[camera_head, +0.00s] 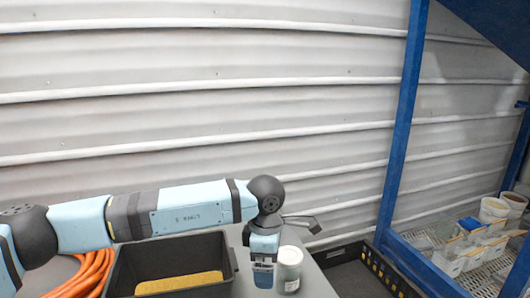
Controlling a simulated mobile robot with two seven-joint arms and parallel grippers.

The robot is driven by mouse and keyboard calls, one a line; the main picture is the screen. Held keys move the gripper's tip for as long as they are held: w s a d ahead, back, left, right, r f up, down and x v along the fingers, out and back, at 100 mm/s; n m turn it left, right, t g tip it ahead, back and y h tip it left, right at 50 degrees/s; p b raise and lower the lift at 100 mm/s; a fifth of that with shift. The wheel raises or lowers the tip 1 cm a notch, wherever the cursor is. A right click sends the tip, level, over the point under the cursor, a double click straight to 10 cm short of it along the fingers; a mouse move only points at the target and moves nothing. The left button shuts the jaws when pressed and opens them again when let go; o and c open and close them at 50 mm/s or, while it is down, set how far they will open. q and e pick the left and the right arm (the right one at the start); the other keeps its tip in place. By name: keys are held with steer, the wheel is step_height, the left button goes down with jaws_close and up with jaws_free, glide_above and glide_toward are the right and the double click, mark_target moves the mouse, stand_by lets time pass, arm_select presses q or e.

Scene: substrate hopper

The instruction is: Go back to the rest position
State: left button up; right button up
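My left arm comes in from the left and reaches across to a dark round wrist joint above the grey table (312,285). Below that joint, the arm's end points down beside a pale jar (289,268). A dark angled part sticks out to the right of the wrist. The fingers of my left gripper cannot be made out clearly, so I cannot tell whether they are open or shut. My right arm and gripper are not in view.
A dark bin (228,247) with a yellow layer inside stands under my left forearm. An orange hose (95,272) lies coiled at its left. A blue frame post (399,130) rises at the right, with white buckets (493,209) beyond. A ribbed wall fills the back.

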arm_select(q)
steer(key=s+d+n+g+h, duration=0.6)
steer(key=s+d+n+h, duration=0.4)
steer(key=s+d+h, duration=0.65)
steer(key=w+a+f+n+t+y, duration=0.25)
steer(key=a+f+n+t, duration=0.7)
steer(key=n, duration=0.75)
steer(key=w+a+f+n+t+y, duration=0.2)
steer(key=a+f+n+t+y, duration=0.3)
steer(key=a+n+t, duration=0.95)
steer(key=s+a+f+n+g+y, duration=0.35)
steer(key=s+a+f+n, duration=0.2)
steer(key=s+f, duration=0.3)
steer(key=s+a+f+n+g+y, duration=0.3)
steer(key=s+a+f+n+g, duration=0.15)
steer(key=s+a+f, duration=0.4)
step_height(320, 180, up, 6)
steer(key=w+d+t+p, duration=0.1)
steer(key=w+p, duration=0.1)
steer(key=p, duration=0.5)
steer(key=shift+d+r+n, duration=0.2)
steer(key=shift+n, duration=0.25)
